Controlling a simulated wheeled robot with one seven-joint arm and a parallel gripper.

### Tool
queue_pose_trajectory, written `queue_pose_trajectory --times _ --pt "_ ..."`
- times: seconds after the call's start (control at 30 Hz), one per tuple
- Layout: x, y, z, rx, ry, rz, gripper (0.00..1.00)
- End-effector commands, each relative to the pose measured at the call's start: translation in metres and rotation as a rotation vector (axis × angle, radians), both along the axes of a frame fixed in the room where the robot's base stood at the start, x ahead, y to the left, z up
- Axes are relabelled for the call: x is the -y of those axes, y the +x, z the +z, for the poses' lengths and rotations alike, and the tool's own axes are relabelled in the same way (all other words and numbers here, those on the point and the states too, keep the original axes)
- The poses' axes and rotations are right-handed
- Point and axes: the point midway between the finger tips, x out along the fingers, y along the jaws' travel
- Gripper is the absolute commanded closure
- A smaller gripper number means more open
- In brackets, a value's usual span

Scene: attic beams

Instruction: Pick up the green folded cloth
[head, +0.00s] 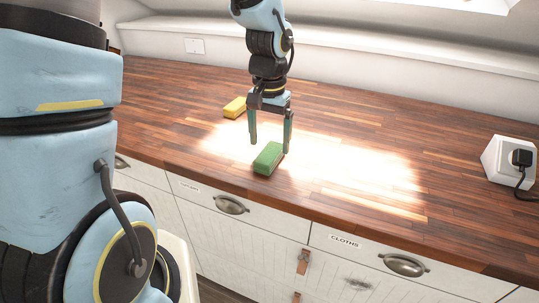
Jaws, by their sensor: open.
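The green folded cloth (267,160) lies on the wooden counter near its front edge, at the border of a bright patch of light. It looks like a small thick block. My gripper (269,147) points straight down over the cloth, its two fingers open and apart. The fingertips are close above or around the cloth; I cannot tell which. The right finger overlaps the cloth's far right end in the picture. The cloth does not look gripped.
A yellow block-like item (235,107) lies behind and left of my gripper. A white socket box with a black plug (510,160) stands at the right. The wooden counter (360,125) is otherwise clear. Drawers with metal handles (404,265) are below its front edge.

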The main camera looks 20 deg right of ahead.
Motion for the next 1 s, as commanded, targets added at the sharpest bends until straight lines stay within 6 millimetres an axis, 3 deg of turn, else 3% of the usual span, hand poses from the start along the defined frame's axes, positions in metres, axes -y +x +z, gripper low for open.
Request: queue_pose_trajectory --times 0.2,0.53,1.0 --pt "0.000 -0.002 -0.027 -0.002 0.002 -0.001 0.09" --pt "0.000 -0.001 -0.034 0.000 0.000 0.001 0.10" --pt "0.000 -0.001 -0.033 0.000 0.000 0.001 0.63"
